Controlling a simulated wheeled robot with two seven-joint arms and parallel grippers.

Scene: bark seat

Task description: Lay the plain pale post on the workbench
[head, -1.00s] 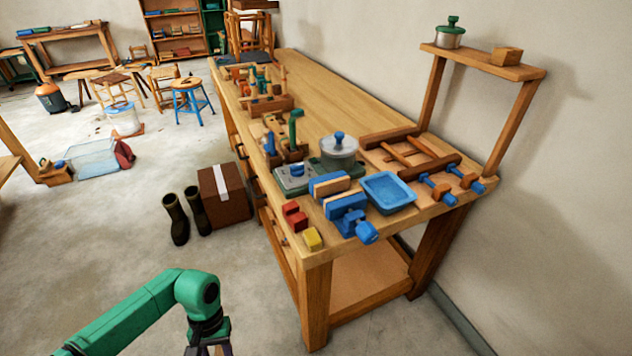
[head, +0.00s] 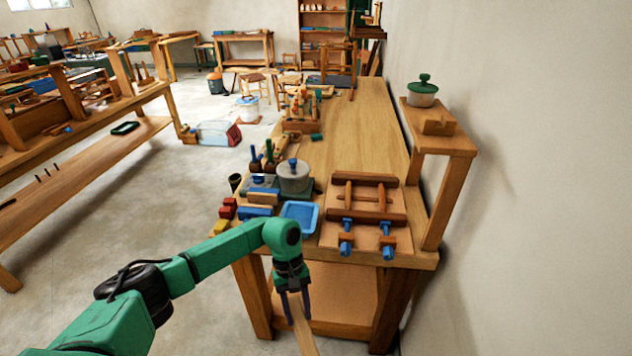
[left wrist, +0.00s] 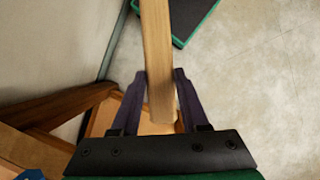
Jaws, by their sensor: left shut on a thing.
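My left gripper (head: 292,292) is in front of the near end of the workbench (head: 345,118), below the level of its top. It is shut on the plain pale post (head: 304,335), which hangs down and runs out of the bottom of the head view. In the left wrist view, the post (left wrist: 156,50) stands between the two dark fingers (left wrist: 160,95) and runs up past the top edge. The post's far end is out of both views. My right gripper is not in view.
The bench's near end is crowded: a blue tray (head: 300,217), a lidded pot (head: 294,176), a wooden frame with blue clamps (head: 365,215) and coloured blocks (head: 226,212). A raised shelf (head: 440,140) stands on the right by the wall. Another bench (head: 90,160) stands left across open floor.

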